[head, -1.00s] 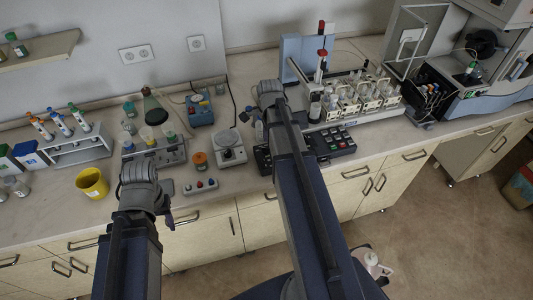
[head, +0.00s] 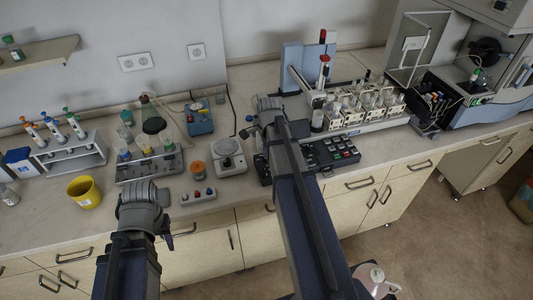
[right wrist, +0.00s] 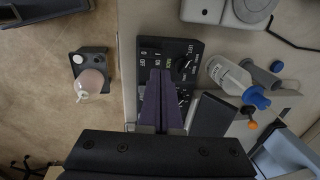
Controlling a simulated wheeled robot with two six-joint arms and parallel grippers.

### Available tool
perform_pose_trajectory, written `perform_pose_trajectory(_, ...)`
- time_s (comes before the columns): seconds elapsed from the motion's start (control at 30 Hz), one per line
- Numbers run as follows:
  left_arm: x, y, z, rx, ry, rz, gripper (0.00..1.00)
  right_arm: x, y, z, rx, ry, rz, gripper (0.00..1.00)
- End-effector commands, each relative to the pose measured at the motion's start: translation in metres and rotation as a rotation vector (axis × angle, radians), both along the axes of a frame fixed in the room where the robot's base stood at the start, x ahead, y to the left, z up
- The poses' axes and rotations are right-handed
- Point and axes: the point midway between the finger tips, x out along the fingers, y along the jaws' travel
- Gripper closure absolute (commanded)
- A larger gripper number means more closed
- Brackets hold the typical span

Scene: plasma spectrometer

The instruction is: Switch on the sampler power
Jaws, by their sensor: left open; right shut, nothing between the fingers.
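A black control panel (right wrist: 150,48) with ON and OFF markings, switches and knobs lies on the bench in the right wrist view. My right gripper (right wrist: 160,76) is shut and empty, its purple fingers over the panel and covering part of it. I cannot tell whether they touch. In the head view my right arm hides the right gripper and the panel's middle; a dark end (head: 262,170) shows left of the arm. The sampler (head: 362,108), with vial racks, stands behind. My left gripper (head: 168,241), partly hidden, is open at the bench's front edge.
A white device with a round plate (head: 229,150) and a small button box (head: 197,195) stand left of the panel. A clear bottle (right wrist: 228,75) lies close to the right gripper. A yellow cup (head: 85,192) stands far left. A small stand with a pinkish flask (right wrist: 90,80) is beside the bench.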

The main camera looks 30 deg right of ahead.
Motion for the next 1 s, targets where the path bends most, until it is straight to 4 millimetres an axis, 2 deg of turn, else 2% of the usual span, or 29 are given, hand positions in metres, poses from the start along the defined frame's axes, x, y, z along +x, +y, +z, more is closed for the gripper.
perform_pose_trajectory(0.03,0.000,0.000,-0.015,0.000,0.000,-0.001,0.50,0.002,0.000,-0.015,0.000,0.000,0.000,1.00)
perform_pose_trajectory(0.5,0.000,0.000,-0.073,0.001,0.000,0.000,0.50,0.011,-0.003,-0.073,0.000,0.000,0.000,1.00)
perform_pose_trajectory(1.0,0.000,0.000,-0.078,0.001,0.000,0.000,0.50,0.012,-0.003,-0.078,0.000,0.000,0.000,1.00)
